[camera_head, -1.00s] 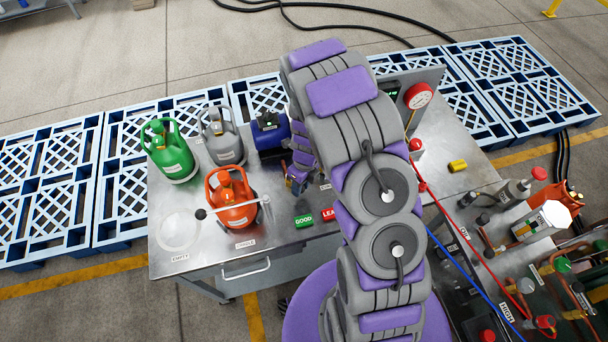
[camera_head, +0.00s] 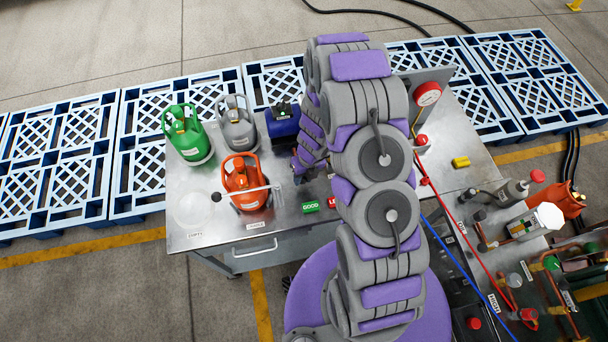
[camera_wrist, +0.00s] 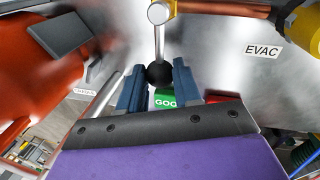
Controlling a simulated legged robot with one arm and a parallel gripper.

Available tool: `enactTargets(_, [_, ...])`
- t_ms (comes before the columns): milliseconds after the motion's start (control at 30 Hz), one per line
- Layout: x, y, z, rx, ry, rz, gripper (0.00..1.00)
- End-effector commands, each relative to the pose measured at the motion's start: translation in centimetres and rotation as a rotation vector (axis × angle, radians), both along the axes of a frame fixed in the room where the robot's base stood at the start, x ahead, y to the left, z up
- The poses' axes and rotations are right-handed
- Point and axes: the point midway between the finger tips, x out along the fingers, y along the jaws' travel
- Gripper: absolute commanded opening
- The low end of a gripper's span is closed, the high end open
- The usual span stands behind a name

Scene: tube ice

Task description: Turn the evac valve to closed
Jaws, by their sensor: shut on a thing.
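The evac valve's lever shows in the wrist view as a thin steel rod (camera_wrist: 159,42) with a black ball knob (camera_wrist: 159,74). It reaches down from a round metal hub (camera_wrist: 159,13) beside copper and brass fittings. A white EVAC label (camera_wrist: 262,51) lies on the steel surface to its right. My gripper (camera_wrist: 157,84) has its two blue fingers on either side of the knob and is shut on it. In the head view my gripper is largely hidden by my arm, over the table near the blue unit. The valve cannot be made out there.
On the steel table (camera_head: 220,228) stand an orange cylinder (camera_head: 246,184), a green cylinder (camera_head: 187,133), a grey cylinder (camera_head: 238,127) and a blue unit (camera_head: 284,124). A green GOOD block (camera_head: 311,207) lies near the front edge. Hoses and bottles crowd the right; blue pallets lie behind.

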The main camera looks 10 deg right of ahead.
Motion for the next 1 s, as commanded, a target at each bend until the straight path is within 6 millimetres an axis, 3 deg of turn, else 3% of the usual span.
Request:
enactTargets(200, [0.3,0.0,0.1,-0.001,-0.006,0.001,0.0])
enactTargets(233, [0.3,0.0,0.1,-0.001,-0.006,0.001,0.34])
enactTargets(500, [0.1,0.0,0.1,0.0,-0.003,0.001,0.58])
enactTargets(767, [0.1,0.0,0.2,-0.001,-0.002,0.002,0.58])
enactTargets(1000, [0.2,-0.6,2.4,-0.003,-0.005,0.002,0.58])
